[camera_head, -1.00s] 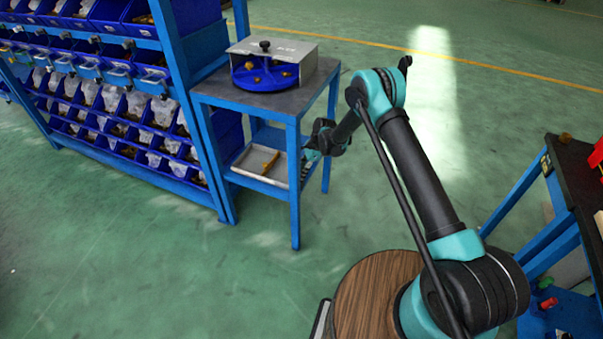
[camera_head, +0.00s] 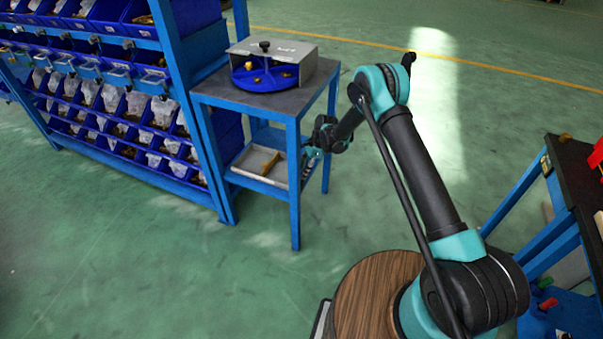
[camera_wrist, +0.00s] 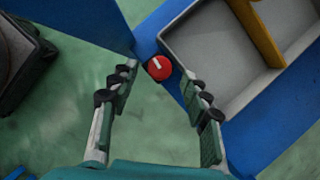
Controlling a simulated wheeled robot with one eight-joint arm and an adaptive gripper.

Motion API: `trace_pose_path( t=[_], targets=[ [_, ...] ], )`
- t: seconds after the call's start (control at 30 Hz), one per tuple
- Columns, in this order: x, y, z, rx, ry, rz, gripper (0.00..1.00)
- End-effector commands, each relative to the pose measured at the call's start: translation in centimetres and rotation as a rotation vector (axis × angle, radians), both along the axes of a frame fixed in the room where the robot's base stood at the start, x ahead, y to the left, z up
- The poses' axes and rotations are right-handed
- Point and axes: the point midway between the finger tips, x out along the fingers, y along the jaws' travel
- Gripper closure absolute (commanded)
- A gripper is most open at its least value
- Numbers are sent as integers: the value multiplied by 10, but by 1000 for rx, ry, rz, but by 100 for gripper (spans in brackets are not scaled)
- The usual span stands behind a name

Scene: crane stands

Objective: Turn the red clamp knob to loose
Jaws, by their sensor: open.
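The red clamp knob (camera_wrist: 158,67) shows in the wrist view as a round red disc with a white bar across its face. It sits beside the blue frame of the small stand, close to the tray's corner. My gripper (camera_wrist: 160,105) is open, its two fingers spread on either side below the knob. The knob lies beyond the gap between the fingertips, and no contact is visible. In the head view my gripper (camera_head: 308,160) is at the stand's right front leg, partly hidden by it. I cannot make out the knob in the head view.
The blue stand (camera_head: 294,190) carries a grey tray (camera_head: 248,170) with a yellow piece on its lower shelf and a blue turntable (camera_head: 262,80) under a metal cover on top. A bin rack (camera_head: 180,90) stands left. Another bench (camera_head: 572,190) is at right. The floor between is clear.

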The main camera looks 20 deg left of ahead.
Motion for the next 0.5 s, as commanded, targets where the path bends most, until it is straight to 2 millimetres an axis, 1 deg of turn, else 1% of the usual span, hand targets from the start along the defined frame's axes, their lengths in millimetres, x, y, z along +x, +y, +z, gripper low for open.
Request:
trace_pose_path(
  t=[0.1,0.3,0.4,0.5],
  targets=[
    [5,-8,22,0,1,-2,53],
    [14,-21,60,0,0,-1,53],
    [17,-26,75,-1,1,-1,53],
    [19,-30,86,-1,1,-1,53]
  ],
)
